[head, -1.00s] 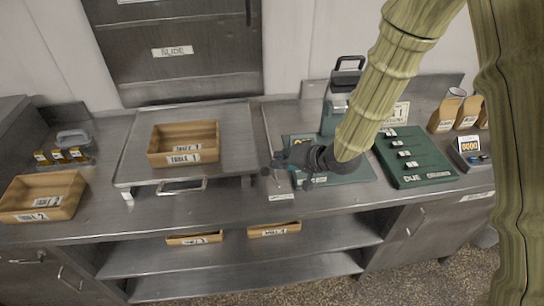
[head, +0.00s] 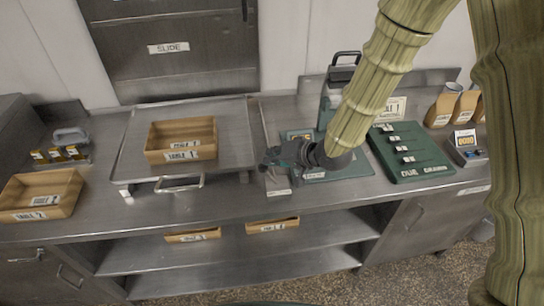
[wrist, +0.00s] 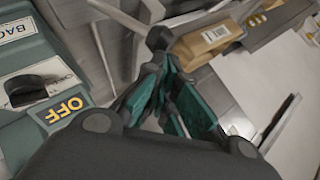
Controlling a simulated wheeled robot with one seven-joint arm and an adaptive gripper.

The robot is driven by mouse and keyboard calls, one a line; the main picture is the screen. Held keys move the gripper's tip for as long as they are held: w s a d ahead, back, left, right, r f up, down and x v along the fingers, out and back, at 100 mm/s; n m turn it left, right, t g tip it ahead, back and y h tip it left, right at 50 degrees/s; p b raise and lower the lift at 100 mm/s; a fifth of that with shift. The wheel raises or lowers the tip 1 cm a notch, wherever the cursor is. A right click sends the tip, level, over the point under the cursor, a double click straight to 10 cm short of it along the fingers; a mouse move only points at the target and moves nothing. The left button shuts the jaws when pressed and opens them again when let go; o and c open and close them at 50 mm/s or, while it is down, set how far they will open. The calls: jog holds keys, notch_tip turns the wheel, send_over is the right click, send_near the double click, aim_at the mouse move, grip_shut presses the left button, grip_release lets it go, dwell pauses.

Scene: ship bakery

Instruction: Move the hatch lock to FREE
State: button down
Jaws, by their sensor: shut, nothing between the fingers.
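No lock marked FREE can be made out in either view. A grey metal hatch door (head: 170,75) with a SLIDE label (head: 168,48) stands in the back wall in the head view, cut off at the top. A dark upright bar (head: 245,10) is at its upper right edge. My gripper (head: 268,158) is over the counter, right of the raised metal tray and well below the hatch. In the wrist view my gripper (wrist: 160,40) has its dark and teal fingers shut and empty. A green housing (wrist: 25,130) with a black knob (wrist: 30,90) and an OFF label (wrist: 62,108) is left of them.
A wooden box (head: 182,135) sits on the raised tray (head: 230,125); another box (head: 40,195) is at left. A green machine (head: 330,110) stands behind my gripper, a green board (head: 412,155) to its right. The counter's front strip (head: 210,210) is clear.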

jog(key=w+r+v, duration=0.1)
jog(key=w+v, duration=0.1)
jog(key=v, duration=1)
jog(key=shift+d+r, duration=0.3)
jog(key=shift+r, duration=0.3)
jog(key=shift+s, duration=0.1)
jog(key=s+d+f+g+h+b, duration=0.15)
jog(key=s+f, duration=0.25)
jog(key=f, duration=0.6)
jog(key=s+d+f+m+h+b, duration=0.1)
jog(key=s+d+f+b, duration=0.3)
jog(key=f, duration=0.6)
jog(key=s+d+f+g+h+p, duration=0.15)
jog(key=s+f, duration=0.35)
jog(key=f, duration=0.5)
jog(key=s+d+f+g+h+b, duration=0.1)
jog(key=s+d+f, duration=0.2)
jog(key=s+f, duration=0.2)
jog(key=s+d+f+n+g+h+b, duration=0.1)
jog(key=s+d+f+h, duration=0.1)
jog(key=s+f, duration=0.4)
jog(key=s+d+f+g+h+b, duration=0.1)
jog(key=s+d+f, duration=0.3)
jog(key=s, duration=0.4)
jog(key=shift+s+d+f+h+b, duration=0.2)
jog(key=shift+s+f+h+b, duration=0.2)
jog(key=shift+f+b, duration=0.25)
